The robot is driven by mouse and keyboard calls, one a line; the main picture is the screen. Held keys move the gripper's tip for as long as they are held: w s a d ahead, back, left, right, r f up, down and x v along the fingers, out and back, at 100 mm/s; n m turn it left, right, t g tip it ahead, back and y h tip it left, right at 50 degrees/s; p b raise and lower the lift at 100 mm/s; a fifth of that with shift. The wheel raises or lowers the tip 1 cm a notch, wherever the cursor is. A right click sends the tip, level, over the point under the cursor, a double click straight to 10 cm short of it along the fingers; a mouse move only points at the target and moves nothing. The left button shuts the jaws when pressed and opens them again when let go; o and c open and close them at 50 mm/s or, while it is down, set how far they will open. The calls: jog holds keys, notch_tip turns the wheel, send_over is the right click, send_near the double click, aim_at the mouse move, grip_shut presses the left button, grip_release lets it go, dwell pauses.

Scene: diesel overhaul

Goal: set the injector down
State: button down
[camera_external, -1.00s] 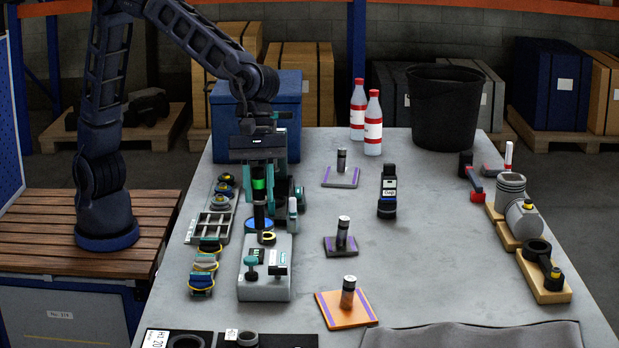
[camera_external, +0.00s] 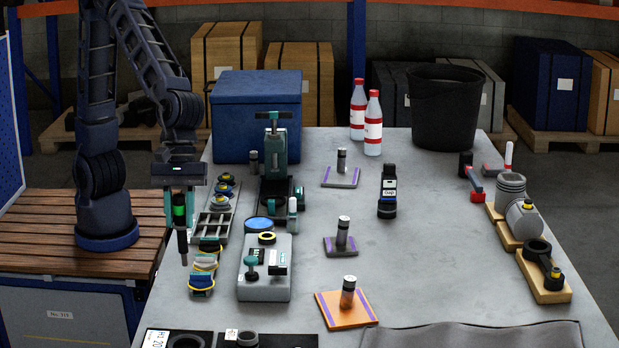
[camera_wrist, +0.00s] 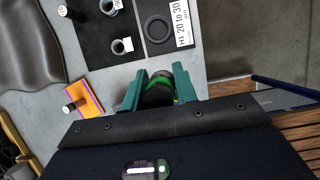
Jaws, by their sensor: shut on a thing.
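The injector (camera_external: 181,222) is a slim dark rod with a bright green band, held upright with its tip pointing down. My gripper (camera_external: 180,200) is shut on it. In the external view it hangs at the left edge of the bench, left of the small clamps, and its tip appears above any surface. In the wrist view the teal fingers of my gripper (camera_wrist: 158,88) stand either side of the injector's dark, green-banded top (camera_wrist: 159,92); its lower part is hidden.
A black-and-teal bench device (camera_external: 280,160) and a grey box (camera_external: 264,285) stand to the right. Small mats, orange (camera_external: 327,308), dark (camera_external: 330,245) and grey (camera_external: 341,182), each carry an upright cylinder. The middle of the bench (camera_external: 430,260) is clear. Black labelled trays (camera_external: 215,340) lie at the front.

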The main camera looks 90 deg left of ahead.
aim_at(185, 265)
notch_tip(185, 265, down, 14)
jog(key=shift+f, duration=0.1)
dwell(0.5)
jog(key=shift+f, duration=0.1)
jog(key=c, duration=1.1)
grip_release()
jog(key=v, duration=1.1)
jog(key=w+a+r+m+t, duration=0.1)
jog(key=a+r+m, duration=0.15)
jog(key=a, duration=0.35)
jog(key=w+a+r+m, duration=0.2)
jog(key=a+r, duration=0.1)
jog(key=a, duration=0.3)
jog(key=s+a+r+m+t+y, duration=0.1)
jog(key=a+r+m, duration=0.1)
jog(key=a, duration=0.5)
jog(key=s+a+r+m+t+y, duration=0.1)
jog(key=a+r+m, duration=0.2)
jog(key=a, duration=0.4)
jog(key=s+a+m+y, duration=0.1)
jog(key=s+a+m, duration=0.3)
jog(key=a, duration=0.5)
jog(key=s+a+r+m+t+y, duration=0.1)
jog(key=s+a+m, duration=0.3)
jog(key=a, duration=0.5)
jog(key=shift+s+a+t, duration=0.3)
jog(key=shift+s+a, duration=0.05)
jog(key=shift+s, duration=0.7)
